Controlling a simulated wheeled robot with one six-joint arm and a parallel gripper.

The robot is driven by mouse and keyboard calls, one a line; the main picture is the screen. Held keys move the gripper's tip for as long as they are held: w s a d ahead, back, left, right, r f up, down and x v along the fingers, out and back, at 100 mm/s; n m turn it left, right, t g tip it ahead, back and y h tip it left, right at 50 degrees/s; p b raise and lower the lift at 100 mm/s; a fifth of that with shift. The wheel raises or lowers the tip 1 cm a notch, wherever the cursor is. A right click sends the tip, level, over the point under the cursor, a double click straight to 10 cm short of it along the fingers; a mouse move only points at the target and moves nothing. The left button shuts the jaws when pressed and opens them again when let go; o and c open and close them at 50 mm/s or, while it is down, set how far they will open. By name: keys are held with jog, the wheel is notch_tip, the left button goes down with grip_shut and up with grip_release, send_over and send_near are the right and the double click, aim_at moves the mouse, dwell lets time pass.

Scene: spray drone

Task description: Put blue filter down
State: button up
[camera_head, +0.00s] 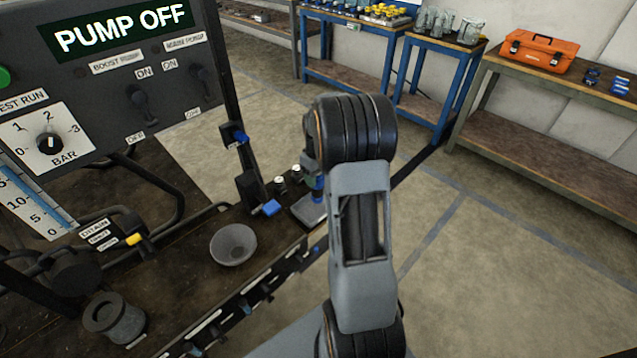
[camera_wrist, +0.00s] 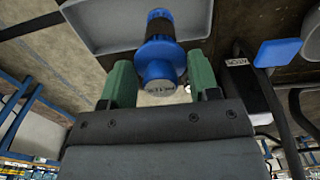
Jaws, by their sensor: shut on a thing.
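The blue filter (camera_wrist: 159,60) has a blue body, a black middle band and a blue end. My gripper (camera_wrist: 161,80) has green fingers, one on either side of the filter, and is shut on it. In the head view the filter (camera_head: 318,187) shows as a small blue piece beside my arm, over a small grey tray (camera_head: 306,213) at the bench edge. The tray also shows behind the filter in the wrist view (camera_wrist: 100,38). I cannot tell whether the filter touches the tray. My arm hides most of my gripper in the head view.
A grey bowl (camera_head: 233,246) stands on the dark bench left of the tray. A blue handle (camera_head: 272,208) and two small pale-topped fittings stand close by the tray. The pump panel (camera_head: 110,90) rises at left. Side tables with an orange toolbox (camera_head: 541,50) stand far off.

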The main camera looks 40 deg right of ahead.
aim_at(318, 183)
jog(key=shift+w+d+f, duration=0.15)
jog(key=shift+f, duration=0.15)
jog(key=shift+d+f, duration=0.1)
jog(key=shift+f, duration=1.5)
jog(key=shift+f+b, duration=0.2)
jog(key=shift+b, duration=0.1)
jog(key=o, duration=1.2)
